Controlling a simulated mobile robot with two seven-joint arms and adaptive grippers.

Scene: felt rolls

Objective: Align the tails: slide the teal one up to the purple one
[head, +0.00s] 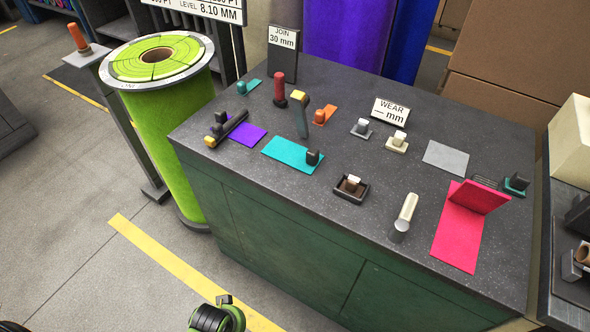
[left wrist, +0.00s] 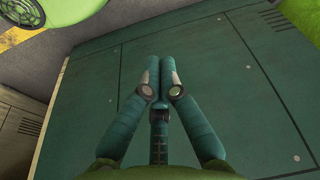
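The teal felt strip (head: 283,152) lies flat on the dark worktop, with a dark block with a knob (head: 313,157) on its right end. The purple strip (head: 247,134) lies to its upper left, with a visible gap between them. A dark bar with a yellow end (head: 226,128) lies across the purple strip's left end. In the left wrist view my left gripper (left wrist: 161,66) has its fingertips together with nothing seen between them, in front of the green cabinet front. Neither gripper's fingers show in the head view; my right gripper is not in view.
A green felt roll (head: 165,130) stands left of the worktop (head: 215,170). The worktop in front of the teal strip is clear.

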